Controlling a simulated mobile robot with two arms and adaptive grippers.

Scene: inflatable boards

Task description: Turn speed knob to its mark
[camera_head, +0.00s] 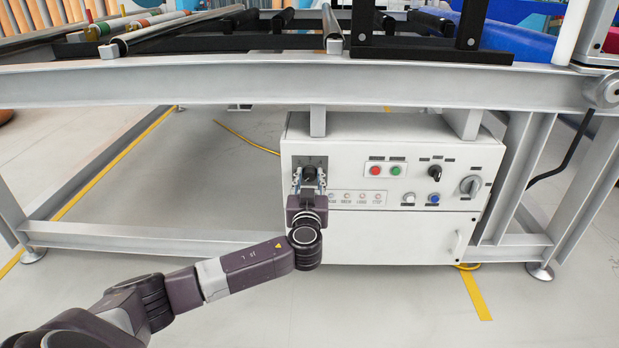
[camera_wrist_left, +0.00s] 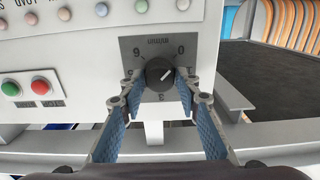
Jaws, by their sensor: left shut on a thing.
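The speed knob (camera_head: 309,172) is a small black round knob on a dark grey dial plate (camera_head: 320,160) at the upper left of the white control box. In the left wrist view the knob (camera_wrist_left: 160,73) has a white pointer line slanting to the picture's upper right, roughly toward the 0. The dial plate (camera_wrist_left: 128,45) carries numbers such as 0, 3 and 6; some are partly covered by my fingers. My left gripper (camera_head: 309,187) is shut on the knob, one blue-padded finger on each side, and it also shows in the left wrist view (camera_wrist_left: 160,84). My right gripper is not in view.
The control box (camera_head: 400,235) hangs under a grey steel frame (camera_head: 250,83). Red (camera_head: 376,170) and green (camera_head: 396,170) buttons, a black selector (camera_head: 434,172) and a grey rotary switch (camera_head: 471,185) sit right of the knob. Several small lamps line up below. The floor in front is clear.

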